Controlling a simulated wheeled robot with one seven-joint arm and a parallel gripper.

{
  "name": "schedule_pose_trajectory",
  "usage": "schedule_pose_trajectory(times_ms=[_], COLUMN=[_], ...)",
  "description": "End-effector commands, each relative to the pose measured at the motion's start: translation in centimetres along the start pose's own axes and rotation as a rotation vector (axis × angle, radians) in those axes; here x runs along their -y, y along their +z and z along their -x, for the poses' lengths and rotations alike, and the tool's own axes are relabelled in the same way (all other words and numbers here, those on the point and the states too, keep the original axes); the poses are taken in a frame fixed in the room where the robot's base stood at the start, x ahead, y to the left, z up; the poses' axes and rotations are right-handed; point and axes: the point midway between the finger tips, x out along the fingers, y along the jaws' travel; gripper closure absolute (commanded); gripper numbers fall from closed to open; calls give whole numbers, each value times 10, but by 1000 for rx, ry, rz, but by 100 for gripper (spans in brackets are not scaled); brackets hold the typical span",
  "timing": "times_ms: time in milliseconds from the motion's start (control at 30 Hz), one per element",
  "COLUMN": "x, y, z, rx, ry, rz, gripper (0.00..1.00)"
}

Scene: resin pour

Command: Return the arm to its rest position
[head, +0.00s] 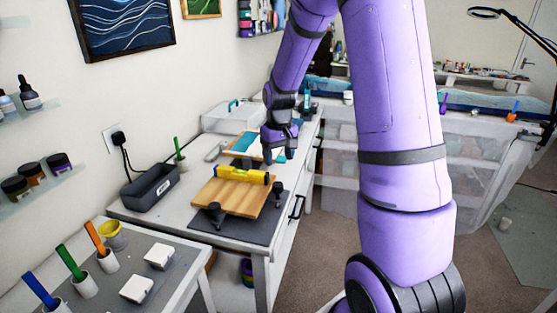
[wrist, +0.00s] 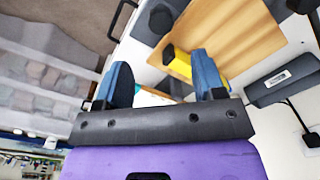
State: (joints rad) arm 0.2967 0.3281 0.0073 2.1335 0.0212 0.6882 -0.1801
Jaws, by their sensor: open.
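My purple arm reaches over the white workbench in the head view. My gripper (head: 280,155) is above the bench, just beyond the yellow level (head: 242,175). In the wrist view my gripper (wrist: 160,85) shows two blue-grey fingers spread apart with nothing between them. The yellow level (wrist: 178,62) lies on the wooden board (head: 232,198) and is partly hidden by a finger in the wrist view. The board also shows in the wrist view (wrist: 235,28).
A grey bin (head: 150,187) stands left of the board. Black clamp-like feet (head: 215,213) are at the board's near edge. Behind are a blue-and-white panel (head: 243,143) and a clear box (head: 232,117). A nearer table (head: 187,262) holds cups and a yellow bowl (head: 111,234). Carpet (head: 318,262) is open at the right.

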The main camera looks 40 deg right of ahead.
Motion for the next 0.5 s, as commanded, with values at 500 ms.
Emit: schedule_pose_trajectory(times_ms=[500], x=[4], y=[3], z=[9], rx=[-11], ry=[2], rz=[4], gripper=[37])
